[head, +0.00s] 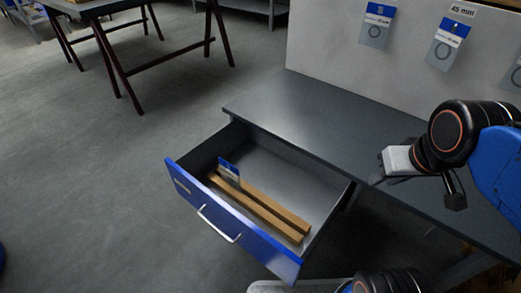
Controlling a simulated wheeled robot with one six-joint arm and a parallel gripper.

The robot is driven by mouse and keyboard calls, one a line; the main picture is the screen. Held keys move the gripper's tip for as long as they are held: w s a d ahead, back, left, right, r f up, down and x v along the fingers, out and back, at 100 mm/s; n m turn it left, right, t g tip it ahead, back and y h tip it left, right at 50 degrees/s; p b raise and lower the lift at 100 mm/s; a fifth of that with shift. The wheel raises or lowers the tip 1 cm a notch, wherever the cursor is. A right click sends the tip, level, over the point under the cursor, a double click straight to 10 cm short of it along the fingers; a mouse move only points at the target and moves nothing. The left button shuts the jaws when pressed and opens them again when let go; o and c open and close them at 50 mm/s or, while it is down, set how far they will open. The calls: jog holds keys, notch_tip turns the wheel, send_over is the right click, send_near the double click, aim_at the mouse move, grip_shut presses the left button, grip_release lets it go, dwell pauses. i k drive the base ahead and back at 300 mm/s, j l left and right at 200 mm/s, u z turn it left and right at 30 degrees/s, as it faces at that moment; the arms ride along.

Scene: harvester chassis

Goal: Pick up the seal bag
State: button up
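A small seal bag (229,171) with a blue and white label stands upright in the open drawer, leaning near the wooden strips. More seal bags hang on the pale board: one (377,25) at the left and one (447,44) further right, under a "45 mm" tag. My gripper (388,175) is above the dark bench top at the right, well apart from the bag in the drawer. I see nothing held in it. Its fingertips are too small and dark to tell how far apart they are.
The blue-fronted drawer (272,251) is pulled out, with two wooden strips (263,207) lying inside. The bench top (300,115) is bare. Another table (85,8) on trestle legs stands at the back left. The floor (90,190) to the left is clear.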

aim_at(231, 176)
jog(key=k+j, duration=0.1)
jog(key=j, duration=0.3)
jog(key=k+j+u, duration=0.15)
jog(key=j, duration=0.7)
